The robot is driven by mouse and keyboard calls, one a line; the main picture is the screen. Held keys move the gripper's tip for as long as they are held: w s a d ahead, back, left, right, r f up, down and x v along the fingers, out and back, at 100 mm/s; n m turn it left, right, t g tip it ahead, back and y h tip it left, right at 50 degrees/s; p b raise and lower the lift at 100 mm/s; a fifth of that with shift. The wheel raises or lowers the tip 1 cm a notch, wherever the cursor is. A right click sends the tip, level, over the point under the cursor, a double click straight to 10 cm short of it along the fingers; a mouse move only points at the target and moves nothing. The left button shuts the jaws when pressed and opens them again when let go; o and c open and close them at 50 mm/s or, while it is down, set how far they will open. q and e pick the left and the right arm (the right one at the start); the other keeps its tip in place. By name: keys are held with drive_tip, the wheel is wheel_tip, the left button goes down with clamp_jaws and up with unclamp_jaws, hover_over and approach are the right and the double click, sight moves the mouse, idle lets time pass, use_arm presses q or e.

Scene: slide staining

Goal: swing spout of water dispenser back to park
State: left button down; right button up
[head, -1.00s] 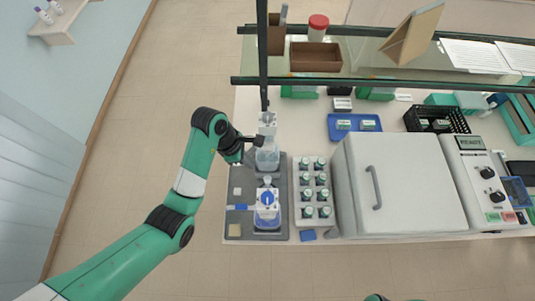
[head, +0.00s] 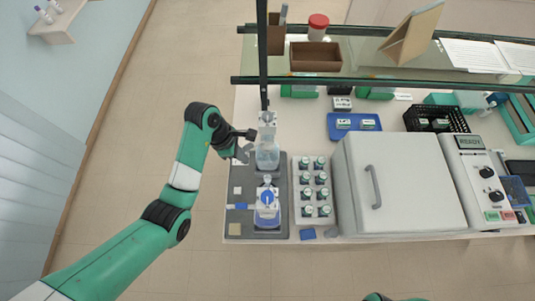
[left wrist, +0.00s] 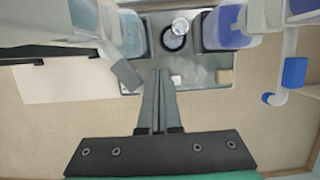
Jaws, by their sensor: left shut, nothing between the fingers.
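Two pump-topped dispensers stand on the grey tray (head: 235,222). The rear one (head: 267,158) holds pale, clear liquid; the front one (head: 267,214) holds blue liquid. I cannot read which is water. In the left wrist view the pale dispenser (left wrist: 128,38) is at left, with a grey block (left wrist: 126,73) beside it that may be its spout tip. The blue dispenser (left wrist: 222,28) is at right; its white spout bends out to a blue tip (left wrist: 294,72). My left gripper (head: 243,155) is shut and empty, just left of the rear dispenser. Its fingers show in the wrist view (left wrist: 158,72).
A rack of capped bottles (head: 313,188) stands right of the tray, then a white box with a handle (head: 400,185). A shelf rail (head: 380,81) and a dark post (head: 263,60) are close behind the dispensers. Floor left of the tray is open.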

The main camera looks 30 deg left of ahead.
use_arm(q)
drive_tip(key=shift+w+a, duration=0.2)
drive_tip(key=shift+a, duration=0.3)
drive_tip(key=shift+w+a, duration=0.2)
drive_tip(key=shift+a, duration=0.4)
drive_tip(key=shift+w+a+b, duration=0.5)
drive_tip(key=shift+w+a, duration=0.05)
drive_tip(key=shift+a, duration=0.3)
drive_tip(key=shift+r, duration=0.1)
drive_tip(key=shift+s+d+p, duration=0.35)
drive_tip(key=shift+d+p, duration=0.15)
drive_tip(key=shift+p, duration=0.4)
